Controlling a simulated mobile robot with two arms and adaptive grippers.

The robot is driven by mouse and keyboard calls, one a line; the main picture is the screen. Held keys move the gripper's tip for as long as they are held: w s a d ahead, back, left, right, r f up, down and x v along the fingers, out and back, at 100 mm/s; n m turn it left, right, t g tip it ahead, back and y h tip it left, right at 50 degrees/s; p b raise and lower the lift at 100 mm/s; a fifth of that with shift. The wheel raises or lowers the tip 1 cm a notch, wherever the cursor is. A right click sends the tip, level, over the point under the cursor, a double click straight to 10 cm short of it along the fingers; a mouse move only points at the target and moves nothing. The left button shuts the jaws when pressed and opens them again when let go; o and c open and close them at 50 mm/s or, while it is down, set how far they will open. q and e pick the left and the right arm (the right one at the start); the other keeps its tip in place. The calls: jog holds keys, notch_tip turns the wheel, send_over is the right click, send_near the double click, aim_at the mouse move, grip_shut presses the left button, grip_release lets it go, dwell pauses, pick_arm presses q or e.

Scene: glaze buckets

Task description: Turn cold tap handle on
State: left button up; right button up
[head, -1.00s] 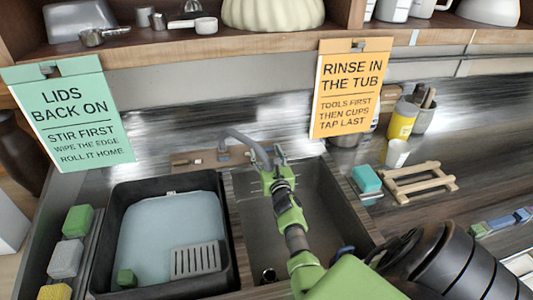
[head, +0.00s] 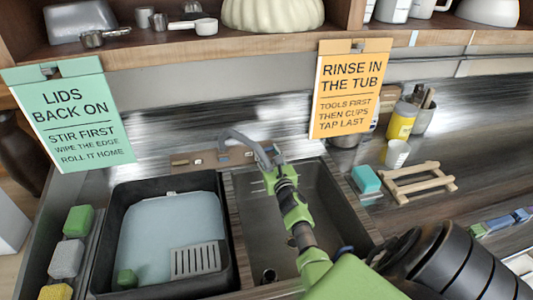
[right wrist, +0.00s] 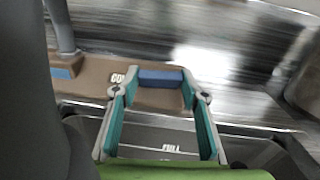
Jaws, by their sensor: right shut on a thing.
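The tap's brown base plate (head: 198,159) is at the back edge of the sink, with a grey curved spout (head: 240,138) over it. In the right wrist view, the plate (right wrist: 95,83) has a partly hidden label starting "CO" beside a blue bar, the cold tap handle (right wrist: 160,78). My right gripper (head: 272,158) reaches over the sink to the tap. In the right wrist view, the fingertips (right wrist: 160,93) with teal pads are shut on the blue handle, one at each end. In the head view the handle is hidden. My left gripper is not in view.
The grey sink (head: 255,215) lies under my right arm. A black tub (head: 105,240) of pale water with a grate stands left of it. A teal sponge (head: 365,178) and a wooden rack (head: 420,185) are to the right. Two signs hang from the shelf above.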

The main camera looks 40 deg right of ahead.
jog(key=shift+s+d+n+y, duration=0.1)
jog(key=shift+d+n+y, duration=0.1)
jog(key=shift+n+y, duration=0.75)
jog(key=n+y, duration=0.2)
jog(key=shift+d+n+t, duration=0.1)
jog(key=shift+n+t, duration=0.25)
jog(key=shift+t, duration=0.05)
jog(key=n+y+b, duration=0.1)
jog(key=n+y, duration=0.2)
jog(key=shift+d+f+n, duration=0.1)
jog(key=shift+d+n, duration=0.05)
jog(key=shift+n, duration=0.15)
jog(key=n+g+y+b, duration=0.1)
jog(key=n+b, duration=0.1)
jog(key=n+y+b, duration=0.2)
jog(key=n+g+y+b, duration=0.1)
jog(key=y+b, duration=0.1)
jog(key=shift+d+n+g, duration=0.25)
jog(key=shift+n+g, duration=0.05)
jog(key=shift+n, duration=0.1)
jog(key=shift+r+n+g+y+b, duration=0.3)
jog(key=shift+n+g+y+b, duration=0.45)
jog(key=shift+n+b, duration=0.45)
jog(key=o, duration=1.1)
